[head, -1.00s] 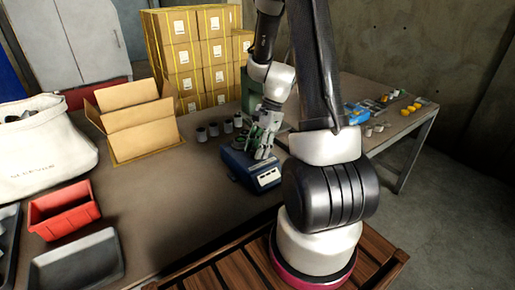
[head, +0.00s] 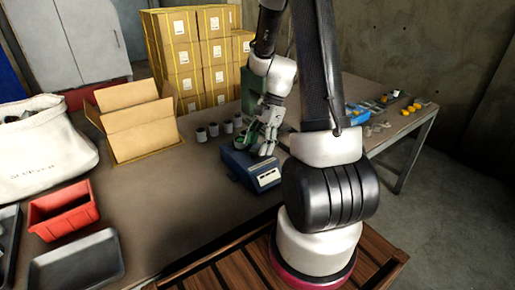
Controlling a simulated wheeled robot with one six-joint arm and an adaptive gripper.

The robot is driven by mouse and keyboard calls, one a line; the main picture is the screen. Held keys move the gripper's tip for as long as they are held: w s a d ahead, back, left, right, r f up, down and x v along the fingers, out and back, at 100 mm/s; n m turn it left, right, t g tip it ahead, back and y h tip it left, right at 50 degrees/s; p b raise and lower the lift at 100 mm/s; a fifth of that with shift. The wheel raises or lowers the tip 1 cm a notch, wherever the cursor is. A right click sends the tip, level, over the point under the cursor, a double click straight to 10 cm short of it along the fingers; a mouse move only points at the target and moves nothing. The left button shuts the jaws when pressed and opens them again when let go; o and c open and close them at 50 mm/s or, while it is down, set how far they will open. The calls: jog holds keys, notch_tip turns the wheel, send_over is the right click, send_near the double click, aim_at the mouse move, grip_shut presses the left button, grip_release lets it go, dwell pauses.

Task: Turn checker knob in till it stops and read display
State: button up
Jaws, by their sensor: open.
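The checker, a blue box (head: 240,163) with a pale display panel (head: 268,178) on its front face, sits on the table near my arm. The display is too small to read. My gripper (head: 262,152) is over the top right part of the checker, pointing down, with its fingers apart. A green part (head: 243,138) shows at the checker's back, beside my gripper. The checker knob cannot be made out; my gripper and wrist cover that area.
Several small grey cylinders (head: 214,130) stand behind the checker. An open cardboard box (head: 140,125), a red bin (head: 62,212) and a black tray (head: 75,262) are on the left. Small yellow and blue parts (head: 412,106) lie at the right. The table (head: 170,205) is clear left of the checker.

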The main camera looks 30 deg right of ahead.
jog(key=v, duration=1)
jog(key=shift+a, duration=0.15)
